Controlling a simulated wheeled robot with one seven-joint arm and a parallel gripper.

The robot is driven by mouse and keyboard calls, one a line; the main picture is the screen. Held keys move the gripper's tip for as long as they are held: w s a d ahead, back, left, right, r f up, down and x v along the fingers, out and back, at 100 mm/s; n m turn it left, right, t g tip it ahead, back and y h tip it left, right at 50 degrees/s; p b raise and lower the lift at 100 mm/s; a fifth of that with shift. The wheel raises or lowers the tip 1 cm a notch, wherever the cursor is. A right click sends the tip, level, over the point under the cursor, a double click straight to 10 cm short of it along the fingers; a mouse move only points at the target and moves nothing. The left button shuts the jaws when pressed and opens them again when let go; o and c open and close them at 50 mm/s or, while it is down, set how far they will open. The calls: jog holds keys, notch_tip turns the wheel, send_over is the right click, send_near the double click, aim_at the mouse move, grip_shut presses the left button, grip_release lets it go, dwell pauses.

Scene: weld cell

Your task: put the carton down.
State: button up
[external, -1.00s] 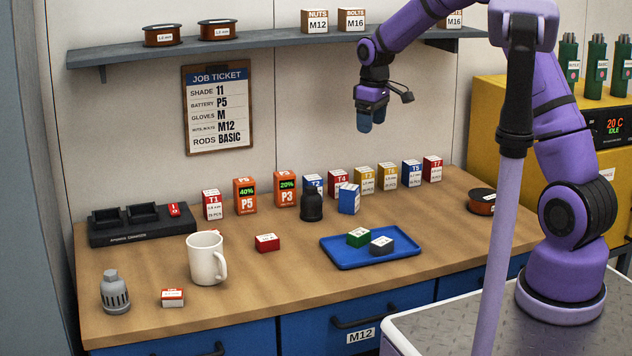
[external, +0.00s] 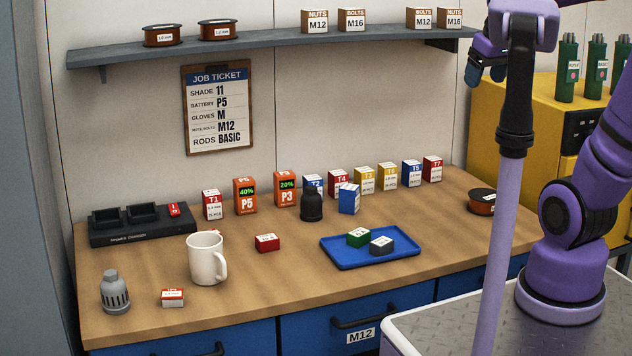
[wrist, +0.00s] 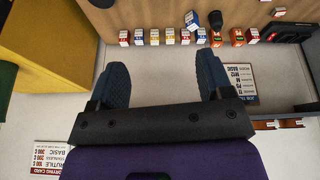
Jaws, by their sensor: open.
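My gripper (external: 486,73) is at the upper right in the external view, partly hidden behind my own column. In the wrist view its two blue fingers (wrist: 163,72) are spread wide with nothing between them. No carton is in my grip. A blue and white carton (external: 348,199) stands turned at an angle on the workbench, in front of the row of T-numbered cartons. It also shows in the wrist view (wrist: 192,20), well away from the fingers. On the shelf (external: 270,44) stand cartons of nuts and bolts, with an M12 carton (external: 420,18) beside an M16 carton (external: 449,18).
The workbench (external: 250,290) holds a white mug (external: 205,258), a blue tray (external: 345,258) with a green and a grey block, a dark bottle-like item (external: 311,205), and a charger (external: 140,232). A yellow machine (external: 510,130) stands at the right, close to my gripper.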

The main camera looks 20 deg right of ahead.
jog(key=s+d+f+m+t, duration=0.1)
jog(key=s+f, duration=0.1)
jog(key=s, duration=0.8)
jog(key=shift+d+m, duration=0.3)
jog(key=shift+m, duration=0.1)
